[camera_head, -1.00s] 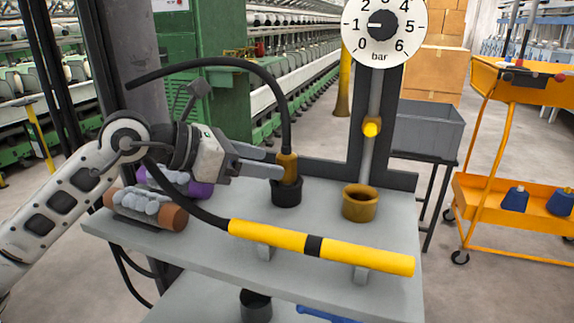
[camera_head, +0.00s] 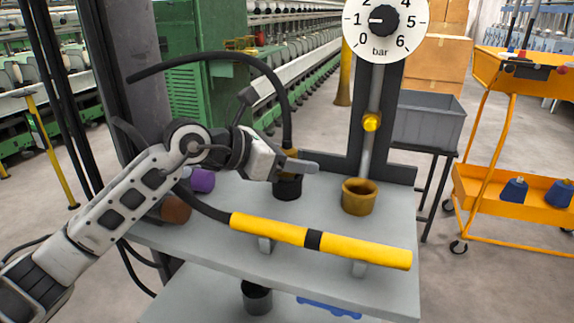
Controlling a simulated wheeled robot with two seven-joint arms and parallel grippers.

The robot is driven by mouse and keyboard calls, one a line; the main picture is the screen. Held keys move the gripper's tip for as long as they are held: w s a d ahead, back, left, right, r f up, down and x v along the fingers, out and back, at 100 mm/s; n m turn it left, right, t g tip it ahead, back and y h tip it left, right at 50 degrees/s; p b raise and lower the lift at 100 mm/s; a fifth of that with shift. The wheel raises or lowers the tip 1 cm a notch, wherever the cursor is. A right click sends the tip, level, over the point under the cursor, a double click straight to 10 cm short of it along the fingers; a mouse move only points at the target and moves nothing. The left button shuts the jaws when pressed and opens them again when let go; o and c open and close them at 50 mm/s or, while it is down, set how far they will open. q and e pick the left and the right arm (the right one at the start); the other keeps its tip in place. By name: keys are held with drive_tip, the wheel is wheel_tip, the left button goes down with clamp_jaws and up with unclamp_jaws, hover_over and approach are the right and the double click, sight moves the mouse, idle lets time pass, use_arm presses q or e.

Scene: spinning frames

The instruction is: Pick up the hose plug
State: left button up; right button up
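The hose plug (camera_head: 291,153) is a brass fitting at the end of a black hose (camera_head: 225,60) that arches over from the left. It stands upright at a black cup (camera_head: 288,190) on the grey bench top, and its lower part is hidden. My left gripper (camera_head: 297,163) is at the plug, with one finger crossing in front of it just above the cup. The other finger is mostly hidden, so I cannot tell whether the fingers grip it. My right gripper is not in view.
A brass cup (camera_head: 359,197) stands to the right on the bench (camera_head: 335,206). A yellow tube (camera_head: 330,243) with a black band lies along the front edge. A pressure gauge (camera_head: 385,22) stands behind. Purple (camera_head: 202,180) and brown (camera_head: 176,209) rolls lie partly behind my arm.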

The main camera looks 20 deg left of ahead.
use_arm(q)
drive_tip(key=c, duration=0.6)
